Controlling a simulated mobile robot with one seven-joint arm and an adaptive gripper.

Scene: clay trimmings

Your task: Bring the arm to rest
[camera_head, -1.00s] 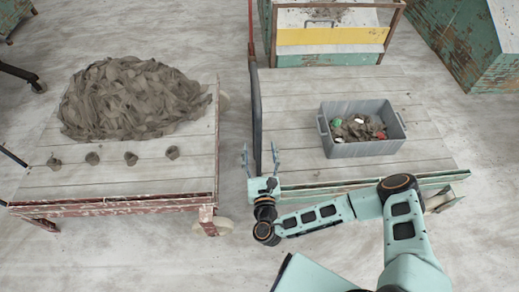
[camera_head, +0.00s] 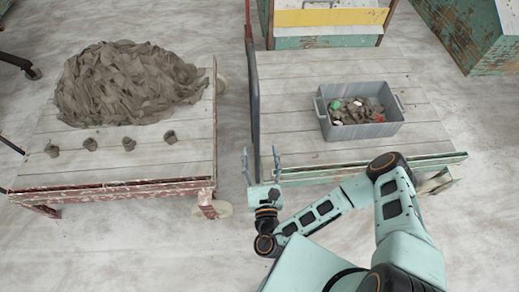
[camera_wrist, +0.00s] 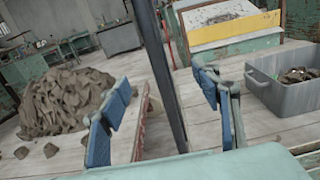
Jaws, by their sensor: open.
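My gripper (camera_head: 261,165) is open and empty. In the head view it stands at the front left corner of the right cart (camera_head: 300,92), fingers pointing away from me. In the wrist view its two blue-padded fingers (camera_wrist: 165,112) are spread wide, with a dark upright post (camera_wrist: 160,70) beyond them. My arm is folded at the lower right of the head view. A grey bin (camera_head: 358,133) holding clay scraps and red, green and white bits sits on the right cart. A large heap of grey clay trimmings (camera_head: 125,85) lies on the left cart (camera_head: 180,157).
Several small clay lumps (camera_head: 128,144) lie in a row along the front of the left cart. A dark upright handle (camera_head: 252,90) rises by the right cart's left edge. A yellow-fronted cabinet (camera_head: 330,17) and a green cabinet (camera_head: 480,35) stand behind. Concrete floor (camera_head: 120,250) is bare at lower left.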

